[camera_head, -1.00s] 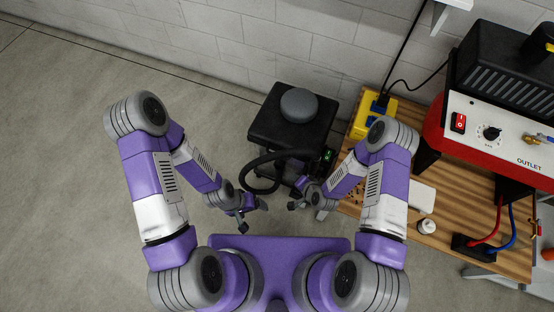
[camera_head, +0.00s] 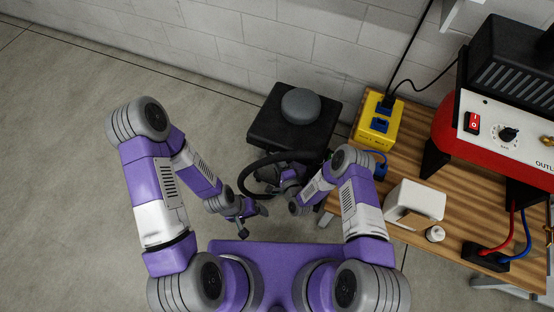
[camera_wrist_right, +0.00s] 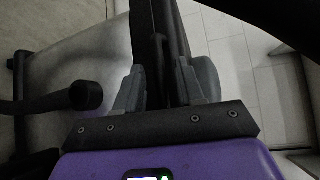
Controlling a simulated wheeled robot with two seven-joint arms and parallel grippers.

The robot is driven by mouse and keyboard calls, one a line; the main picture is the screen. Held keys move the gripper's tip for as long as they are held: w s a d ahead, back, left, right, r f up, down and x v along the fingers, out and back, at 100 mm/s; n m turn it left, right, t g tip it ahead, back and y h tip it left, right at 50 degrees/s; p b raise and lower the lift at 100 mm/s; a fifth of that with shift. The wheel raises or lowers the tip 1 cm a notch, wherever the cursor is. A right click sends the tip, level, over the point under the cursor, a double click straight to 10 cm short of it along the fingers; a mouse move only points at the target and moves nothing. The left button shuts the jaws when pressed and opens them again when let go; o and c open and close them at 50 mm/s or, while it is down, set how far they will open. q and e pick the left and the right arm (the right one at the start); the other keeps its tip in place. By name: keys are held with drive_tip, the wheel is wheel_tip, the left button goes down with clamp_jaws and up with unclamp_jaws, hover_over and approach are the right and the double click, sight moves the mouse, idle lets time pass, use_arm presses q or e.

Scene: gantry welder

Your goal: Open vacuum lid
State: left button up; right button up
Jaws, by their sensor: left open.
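The vacuum (camera_head: 270,132) stands on the floor by the wall, a black boxy unit with a round grey cap (camera_head: 300,105) on top. Its top looks closed. A black hose (camera_head: 262,163) curves around its near side. My left gripper (camera_head: 253,217) is open and empty, in front of the vacuum and apart from it. My right gripper is at the vacuum's near side by the hose, mostly hidden by its own arm. In the right wrist view the right gripper's fingers (camera_wrist_right: 160,85) flank dark bar-like parts; I cannot tell whether they grip anything.
A wooden table (camera_head: 405,170) on the right carries a yellow socket box (camera_head: 378,125), a white box (camera_head: 416,199), a small white bottle (camera_head: 435,234) and a red and white machine (camera_head: 500,125). A wall is behind the vacuum. The floor on the left is clear.

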drive_tip(key=shift+x, duration=0.85)
clamp_jaws()
